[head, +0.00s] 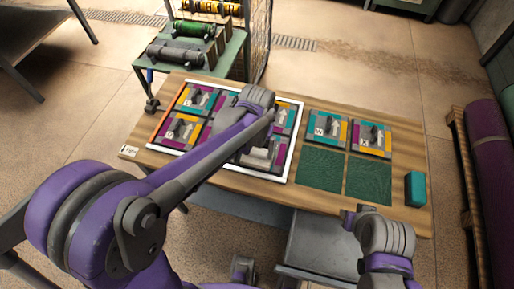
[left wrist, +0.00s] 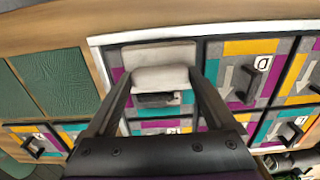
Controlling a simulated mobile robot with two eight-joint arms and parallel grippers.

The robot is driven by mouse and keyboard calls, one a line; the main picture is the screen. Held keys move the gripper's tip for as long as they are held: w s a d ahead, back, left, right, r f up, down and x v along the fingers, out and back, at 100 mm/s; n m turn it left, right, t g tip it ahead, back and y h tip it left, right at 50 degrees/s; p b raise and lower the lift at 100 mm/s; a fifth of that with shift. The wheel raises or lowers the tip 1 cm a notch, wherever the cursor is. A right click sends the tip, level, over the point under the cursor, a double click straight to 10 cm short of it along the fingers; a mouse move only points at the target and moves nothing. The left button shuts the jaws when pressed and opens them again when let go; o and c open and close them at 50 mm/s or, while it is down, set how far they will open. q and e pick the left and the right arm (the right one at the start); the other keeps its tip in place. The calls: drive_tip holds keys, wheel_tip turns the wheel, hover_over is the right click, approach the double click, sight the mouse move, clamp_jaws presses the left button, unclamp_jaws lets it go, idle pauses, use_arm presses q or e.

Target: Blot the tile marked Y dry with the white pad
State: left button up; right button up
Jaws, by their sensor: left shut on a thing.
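The white pad (left wrist: 152,57) has a pale grip block (left wrist: 160,78) on it, and my left gripper (left wrist: 160,74) is shut on this block. In the head view the pad (head: 257,158) lies at the near right part of the white-edged tray (head: 290,168), over a tile (left wrist: 160,125) whose mark I cannot read. My left arm hides most of the gripper and the middle of the tray. I cannot make out a Y on any tile. My right gripper (head: 350,217) is near the table's front edge, away from the tiles; its jaws are unclear.
Two tiles (head: 325,127) and two bare green squares (head: 321,168) lie right of the tray on the wooden table (head: 400,212). A teal block (head: 415,189) stands at the table's right end. A cart (head: 190,55) with rolls stands behind.

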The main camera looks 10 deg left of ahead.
use_arm(q)
drive_tip(key=shift+f, duration=0.15)
drive_tip(key=shift+f, duration=0.8)
drive_tip(key=shift+r, duration=0.1)
drive_tip(key=shift+r, duration=0.1)
